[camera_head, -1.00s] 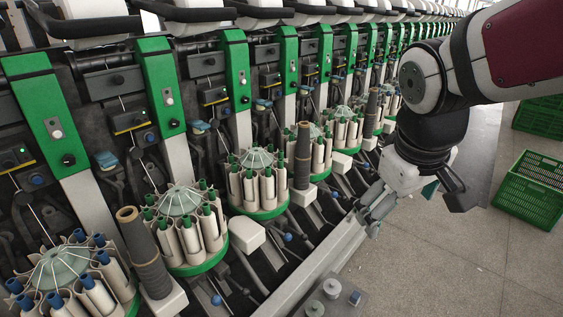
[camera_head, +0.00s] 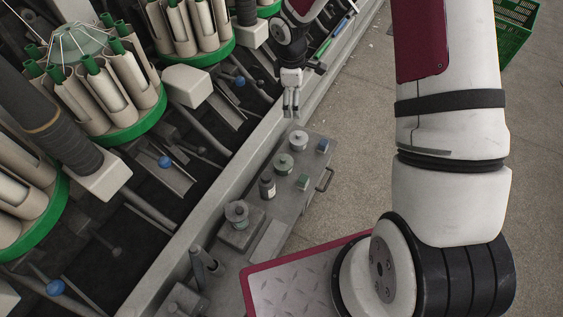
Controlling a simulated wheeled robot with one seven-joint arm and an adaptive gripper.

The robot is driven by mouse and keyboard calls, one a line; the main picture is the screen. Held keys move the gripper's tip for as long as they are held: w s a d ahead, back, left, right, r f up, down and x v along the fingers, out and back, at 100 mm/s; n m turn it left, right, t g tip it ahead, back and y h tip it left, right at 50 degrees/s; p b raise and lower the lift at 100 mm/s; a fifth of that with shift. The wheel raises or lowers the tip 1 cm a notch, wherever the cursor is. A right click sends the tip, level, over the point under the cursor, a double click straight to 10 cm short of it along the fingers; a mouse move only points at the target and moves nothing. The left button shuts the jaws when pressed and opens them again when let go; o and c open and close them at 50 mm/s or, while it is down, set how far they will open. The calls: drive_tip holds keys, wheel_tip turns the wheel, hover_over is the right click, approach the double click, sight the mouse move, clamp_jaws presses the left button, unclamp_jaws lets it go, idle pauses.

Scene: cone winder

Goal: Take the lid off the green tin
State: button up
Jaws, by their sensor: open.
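A small round tin with a dull green tint (camera_head: 284,164) stands on the grey bench top, with what looks like a knobbed lid on it. It is small in the head view, so I cannot be sure of its colour. My gripper (camera_head: 291,112) is open and empty, pointing down. In the picture it is just above the far end of the bench, apart from the tin. A similar grey tin (camera_head: 298,141) stands behind the green-tinted one, closer to my gripper.
The grey bench (camera_head: 287,208) also holds a dark bottle (camera_head: 267,187), a small greenish block (camera_head: 303,182), a blue-topped block (camera_head: 322,146) and a knobbed canister (camera_head: 237,213). The winding machine (camera_head: 172,190) lines the left side. Clear floor lies right; a green crate (camera_head: 506,48) stands at the back.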

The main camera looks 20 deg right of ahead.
drive_tip(key=n+y+b, duration=0.1)
drive_tip(key=n+b, duration=0.1)
drive_tip(key=b, duration=0.5)
hover_over(285, 158)
drive_tip(key=shift+g, duration=0.3)
wheel_tip(285, 158, down, 27)
drive_tip(key=shift+f, duration=0.1)
drive_tip(key=shift+f+b, duration=1.65)
drive_tip(key=shift+f, duration=1.25)
drive_tip(key=c, duration=1.3)
